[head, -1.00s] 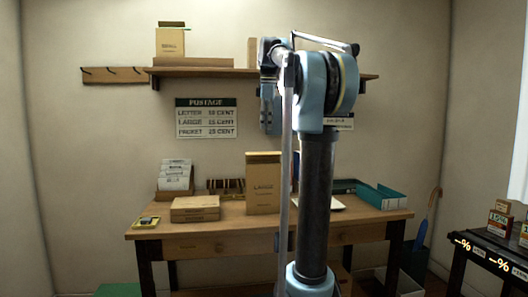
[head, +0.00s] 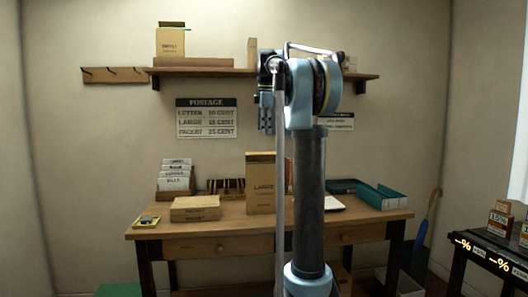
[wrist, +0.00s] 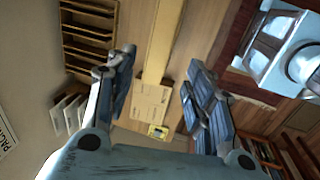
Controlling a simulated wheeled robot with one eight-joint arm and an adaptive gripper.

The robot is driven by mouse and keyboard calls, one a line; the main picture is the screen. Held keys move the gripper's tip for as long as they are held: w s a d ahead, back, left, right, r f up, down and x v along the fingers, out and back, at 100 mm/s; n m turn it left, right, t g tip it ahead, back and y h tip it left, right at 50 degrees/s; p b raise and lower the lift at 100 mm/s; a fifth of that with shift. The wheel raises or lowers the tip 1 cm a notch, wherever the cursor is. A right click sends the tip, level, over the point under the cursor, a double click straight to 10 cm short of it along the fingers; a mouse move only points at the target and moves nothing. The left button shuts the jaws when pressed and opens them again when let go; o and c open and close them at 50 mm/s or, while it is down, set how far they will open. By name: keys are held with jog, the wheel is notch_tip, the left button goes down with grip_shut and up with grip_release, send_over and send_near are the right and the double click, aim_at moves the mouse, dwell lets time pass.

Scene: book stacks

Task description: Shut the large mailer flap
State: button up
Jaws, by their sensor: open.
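The large mailer (head: 261,188) is a tan box marked "LARGE" standing upright on the desk. Its front faces me. I cannot make out how its flap stands. In the wrist view a long tan shape between and beyond the fingers looks like the mailer (wrist: 164,40) seen from above. My gripper (head: 266,130) hangs fingers down in front of the wall, above the mailer and apart from it. In the wrist view my gripper (wrist: 160,85) has its fingers wide apart with nothing between them.
On the desk (head: 230,228), flat packet boxes (head: 195,209) lie left of the mailer, with a letter rack (head: 175,177) behind. A teal tray (head: 378,196) is at the right. A wall shelf (head: 215,70) runs above, near my arm's height.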

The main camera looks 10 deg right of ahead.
aim_at(264, 153)
jog(key=f, duration=0.3)
jog(key=w+f, duration=0.1)
jog(key=f, duration=0.2)
jog(key=w+f, duration=0.1)
jog(key=f, duration=0.3)
jog(key=shift+s, duration=0.1)
jog(key=c, duration=1)
